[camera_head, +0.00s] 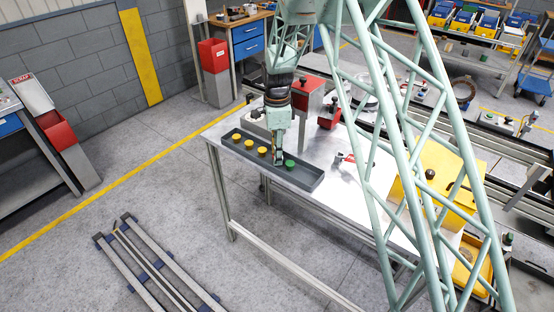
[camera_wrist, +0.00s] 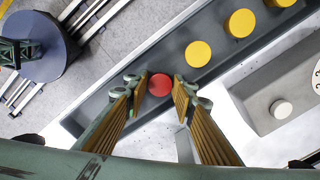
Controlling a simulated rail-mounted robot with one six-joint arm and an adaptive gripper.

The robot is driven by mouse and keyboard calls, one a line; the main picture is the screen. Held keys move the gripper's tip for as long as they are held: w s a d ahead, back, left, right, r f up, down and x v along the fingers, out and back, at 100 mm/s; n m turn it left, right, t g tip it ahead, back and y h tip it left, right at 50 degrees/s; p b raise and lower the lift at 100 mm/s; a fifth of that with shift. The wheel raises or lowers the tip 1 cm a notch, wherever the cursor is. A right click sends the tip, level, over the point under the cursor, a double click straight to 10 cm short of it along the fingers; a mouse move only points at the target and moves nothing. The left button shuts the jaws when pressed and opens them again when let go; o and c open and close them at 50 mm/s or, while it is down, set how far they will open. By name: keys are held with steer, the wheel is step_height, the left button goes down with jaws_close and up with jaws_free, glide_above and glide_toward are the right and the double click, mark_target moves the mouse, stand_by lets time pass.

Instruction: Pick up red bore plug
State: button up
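The red bore plug (camera_wrist: 160,85) shows in the wrist view as a round red disc in a long grey tray (camera_wrist: 100,112). My gripper (camera_wrist: 161,94) is open, with one finger on each side of the plug and a small gap visible at each side. In the head view my gripper (camera_head: 279,160) reaches down into the tray (camera_head: 305,183) and hides the red plug. I cannot tell how far the fingertips are above the tray floor.
Several yellow plugs (camera_head: 248,144) stand in the same tray, left of my gripper in the head view. A green plug (camera_head: 289,164) stands close on its right. The tray lies along the front edge of a metal table (camera_head: 335,185). A yellow box (camera_head: 440,180) stands at the right.

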steer(key=shift+c, duration=0.5)
steer(key=shift+c, duration=1.4)
steer(key=shift+r, duration=0.1)
steer(key=shift+r, duration=1.5)
steer(key=shift+s+r, duration=0.1)
steer(key=shift+r, duration=0.1)
steer(key=s+d, duration=0.2)
steer(key=s, duration=0.5)
steer(key=s+d+r, duration=0.1)
steer(key=s+d, duration=0.2)
steer(key=s, duration=0.5)
steer(key=shift+r+b, duration=0.2)
steer(key=shift+b, duration=0.1)
steer(key=shift+d, duration=0.1)
